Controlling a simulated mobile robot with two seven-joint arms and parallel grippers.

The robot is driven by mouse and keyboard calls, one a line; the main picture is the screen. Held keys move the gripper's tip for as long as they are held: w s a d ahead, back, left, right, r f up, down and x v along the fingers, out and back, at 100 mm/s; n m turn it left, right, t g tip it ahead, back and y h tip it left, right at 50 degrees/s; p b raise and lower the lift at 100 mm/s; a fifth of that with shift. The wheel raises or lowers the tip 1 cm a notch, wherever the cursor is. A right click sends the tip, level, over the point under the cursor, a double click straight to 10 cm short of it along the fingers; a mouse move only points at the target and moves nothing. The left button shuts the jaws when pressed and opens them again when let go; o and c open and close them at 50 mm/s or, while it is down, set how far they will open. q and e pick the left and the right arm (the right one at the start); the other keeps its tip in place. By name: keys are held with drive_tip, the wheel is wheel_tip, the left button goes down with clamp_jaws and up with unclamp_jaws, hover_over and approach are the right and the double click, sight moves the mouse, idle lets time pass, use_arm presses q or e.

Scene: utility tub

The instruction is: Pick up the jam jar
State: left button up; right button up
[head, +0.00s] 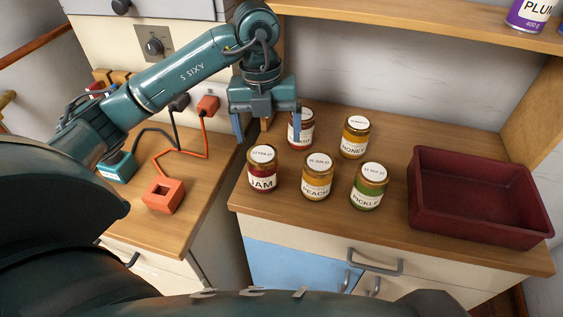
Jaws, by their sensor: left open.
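The jam jar (262,169) stands upright on the wooden counter at the front left of a group of jars. It has a dark red body, a white "JAM" label and a pale lid top with small print. My left gripper (268,138) is open and empty, pointing down above and slightly behind the jam jar. Its blue fingers are spread apart, and the right finger overlaps a red jar (305,130) behind. I cannot tell the exact height of the fingers over the counter. My right gripper is not in view.
A peach jar (317,178), a pickle jar (368,190) and a honey jar (354,138) stand close by. An empty dark red tub (476,235) sits at the right. A lower left counter holds an orange block (163,196) with a cable. A shelf jar (529,14) is at upper right.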

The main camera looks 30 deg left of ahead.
sight(263, 153)
use_arm(q)
drive_tip(key=shift+y, duration=0.4)
drive_tip(key=f, duration=0.3)
drive_tip(key=a+f, duration=0.1)
drive_tip(key=f, duration=0.2)
drive_tip(key=shift+w+a+f, duration=0.1)
drive_tip(key=shift+a+f, duration=0.05)
drive_tip(key=shift+a, duration=0.05)
drive_tip(key=shift+s+f+p, duration=0.2)
drive_tip(key=shift+f+p, duration=0.15)
drive_tip(key=shift+f, duration=2.7)
drive_tip(key=shift+c, duration=0.2)
drive_tip(key=c, duration=1.2)
drive_tip(key=shift+r, duration=0.1)
drive_tip(key=shift+c, duration=0.6)
